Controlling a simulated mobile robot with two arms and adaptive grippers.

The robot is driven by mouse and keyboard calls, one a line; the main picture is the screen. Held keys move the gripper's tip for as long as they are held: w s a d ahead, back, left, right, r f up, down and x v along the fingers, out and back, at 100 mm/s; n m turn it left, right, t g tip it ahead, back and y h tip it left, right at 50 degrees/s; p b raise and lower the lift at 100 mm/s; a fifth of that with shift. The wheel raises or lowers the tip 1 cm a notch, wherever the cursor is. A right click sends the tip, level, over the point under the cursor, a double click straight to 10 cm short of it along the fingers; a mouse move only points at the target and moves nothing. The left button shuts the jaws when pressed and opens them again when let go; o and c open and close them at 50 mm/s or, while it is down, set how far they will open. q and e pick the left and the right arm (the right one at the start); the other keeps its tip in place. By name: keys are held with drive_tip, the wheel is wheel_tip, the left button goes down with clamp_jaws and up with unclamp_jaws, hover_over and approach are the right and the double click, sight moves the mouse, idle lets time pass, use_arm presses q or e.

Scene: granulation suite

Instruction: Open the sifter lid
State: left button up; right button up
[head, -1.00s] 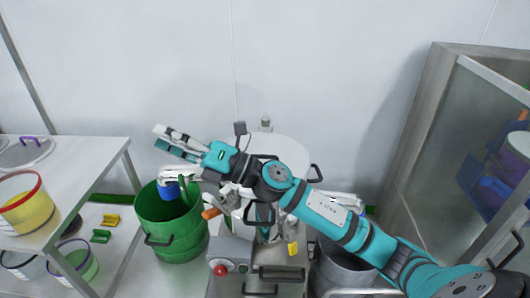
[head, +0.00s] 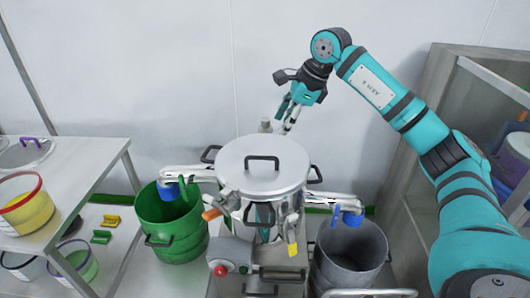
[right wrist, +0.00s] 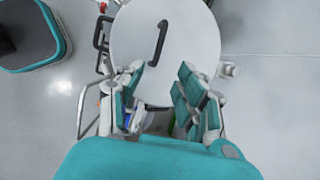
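The sifter (head: 262,190) stands in the middle of the head view. Its round, pale metal lid (head: 262,165) lies flat on top, with a dark bar handle (head: 262,160) at the centre. My right gripper (head: 287,118) is above and behind the lid's far edge, pointing down, apart from the handle. In the right wrist view the lid (right wrist: 190,35) and its handle (right wrist: 159,45) lie beyond the fingers (right wrist: 158,92), which are spread wide with nothing between them. My left gripper is not in the head view.
A green bin (head: 170,225) stands left of the sifter under a spout, a grey bin (head: 348,255) right. A control box with a red button (head: 220,270) is in front. A steel table (head: 75,165) with tubs is left, a glass-fronted cabinet (head: 465,130) right.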

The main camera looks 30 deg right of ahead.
sight(263, 157)
drive_tip(key=p+x, duration=0.2)
drive_tip(key=x, duration=1.1)
drive_tip(key=shift+a+f, duration=0.2)
drive_tip(key=shift+f, duration=0.1)
clamp_jaws()
